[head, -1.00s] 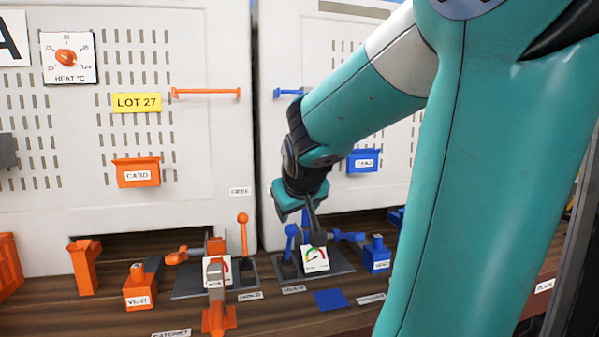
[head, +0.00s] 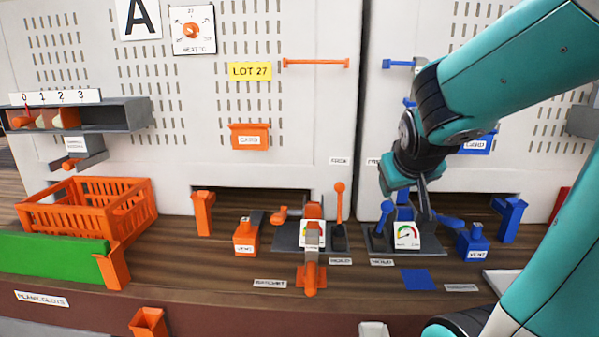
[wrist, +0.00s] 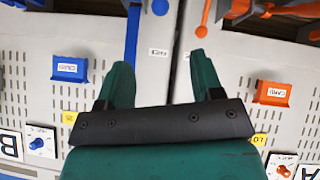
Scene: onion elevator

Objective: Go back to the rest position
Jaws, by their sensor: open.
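My gripper (head: 408,195) hangs from my teal arm at the right of the head view, just above and in front of the blue station with the gauge (head: 406,236). Part of that station is hidden behind it. In the wrist view my gripper's two teal fingers (wrist: 160,75) stand apart with nothing between them. That view looks at the white panel, upside down, with the blue card holder (wrist: 70,68) to the left and the orange card holder (wrist: 272,93) to the right.
An orange crate (head: 75,222) and a green block (head: 55,257) stand at the left. An orange clamp station (head: 312,235) and orange vent box (head: 246,238) sit mid-bench. A blue vent box (head: 474,243) is right of my gripper. A shelf (head: 110,113) juts from the panel.

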